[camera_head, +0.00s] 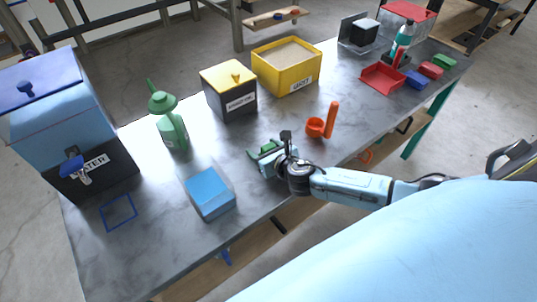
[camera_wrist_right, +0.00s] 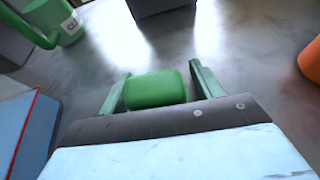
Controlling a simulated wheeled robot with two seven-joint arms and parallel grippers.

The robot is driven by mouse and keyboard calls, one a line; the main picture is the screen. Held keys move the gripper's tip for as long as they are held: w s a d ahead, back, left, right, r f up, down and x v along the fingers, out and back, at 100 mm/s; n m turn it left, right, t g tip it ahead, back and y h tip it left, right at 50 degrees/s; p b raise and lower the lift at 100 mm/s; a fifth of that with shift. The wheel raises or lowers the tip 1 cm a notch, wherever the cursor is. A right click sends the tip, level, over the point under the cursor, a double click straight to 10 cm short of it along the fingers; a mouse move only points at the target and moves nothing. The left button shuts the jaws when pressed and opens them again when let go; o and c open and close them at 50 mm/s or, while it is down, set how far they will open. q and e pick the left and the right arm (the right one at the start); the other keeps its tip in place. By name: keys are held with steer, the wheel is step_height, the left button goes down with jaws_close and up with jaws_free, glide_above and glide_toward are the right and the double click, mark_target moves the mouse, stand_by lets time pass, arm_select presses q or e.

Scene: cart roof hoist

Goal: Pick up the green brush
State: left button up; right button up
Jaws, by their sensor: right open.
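The green brush (camera_wrist_right: 156,90) shows in the right wrist view as a rounded green block. It lies between the two green fingers of my right gripper (camera_wrist_right: 158,82), with narrow gaps on both sides. My right gripper is open around it. In the head view my right gripper (camera_head: 263,150) is low over the grey table near its front edge, and the brush is mostly hidden by the gripper there. My left gripper is not in view.
A blue box (camera_head: 209,192) stands left of the gripper and an orange scoop (camera_head: 316,127) right of it. Behind are a green watering can (camera_head: 174,131), a black-and-yellow box (camera_head: 229,95) and a yellow bin (camera_head: 286,72). The table (camera_head: 170,245) is bare at front left.

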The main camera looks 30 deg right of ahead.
steer(key=c, duration=1)
